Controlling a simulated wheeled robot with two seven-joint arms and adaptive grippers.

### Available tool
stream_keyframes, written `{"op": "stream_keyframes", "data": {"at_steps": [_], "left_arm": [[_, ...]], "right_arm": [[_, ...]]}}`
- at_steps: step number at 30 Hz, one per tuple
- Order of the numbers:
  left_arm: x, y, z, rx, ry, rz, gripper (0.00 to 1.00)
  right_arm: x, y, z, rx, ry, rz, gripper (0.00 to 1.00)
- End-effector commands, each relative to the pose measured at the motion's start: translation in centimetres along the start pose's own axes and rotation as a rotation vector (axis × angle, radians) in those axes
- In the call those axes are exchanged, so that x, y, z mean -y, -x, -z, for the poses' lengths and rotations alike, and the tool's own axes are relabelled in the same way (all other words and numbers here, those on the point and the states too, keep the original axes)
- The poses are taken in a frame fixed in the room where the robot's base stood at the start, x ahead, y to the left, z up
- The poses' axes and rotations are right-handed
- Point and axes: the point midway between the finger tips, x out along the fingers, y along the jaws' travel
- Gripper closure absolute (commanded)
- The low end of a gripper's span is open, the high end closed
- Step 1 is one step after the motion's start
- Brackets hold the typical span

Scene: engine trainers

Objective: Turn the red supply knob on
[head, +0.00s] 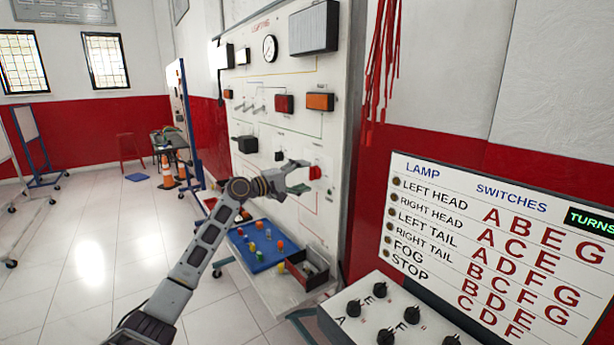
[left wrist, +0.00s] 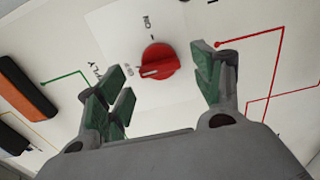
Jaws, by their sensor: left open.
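The red supply knob (head: 315,172) is on the white upright panel, at the right end of my left gripper in the head view. In the left wrist view the round red knob (left wrist: 159,62) has a pale pointer line on its left side. Small lettering lies above it and to its left. My left gripper (head: 300,178) is open in front of the panel. Its green-padded fingers (left wrist: 163,88) stand either side of the knob's lower part, apart from it in that view. My right gripper is not in view.
The white training panel (head: 315,85) carries a gauge, lamps and switches. Below it a shelf holds a blue tray (head: 245,262) with small coloured parts and an open box (head: 306,277). A lamp and switches board (head: 510,240) stands at the right, with black knobs before it.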

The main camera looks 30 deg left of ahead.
Motion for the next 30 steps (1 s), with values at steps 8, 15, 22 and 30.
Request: {"op": "stream_keyframes", "data": {"at_steps": [8, 15, 22, 30], "left_arm": [[0.0, -1.7, 0.0, 0.000, -0.001, 0.000, 0.33], [0.0, -2.2, 0.0, 0.000, -0.001, 0.001, 0.33], [0.0, -2.1, 0.0, 0.000, -0.001, 0.001, 0.34], [0.0, -2.1, 0.0, 0.000, -0.001, 0.001, 0.69]], "right_arm": [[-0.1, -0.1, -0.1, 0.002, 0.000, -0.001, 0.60], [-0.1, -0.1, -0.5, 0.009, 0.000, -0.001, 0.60], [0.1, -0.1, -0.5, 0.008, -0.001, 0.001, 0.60], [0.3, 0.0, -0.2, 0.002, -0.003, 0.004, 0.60]]}}
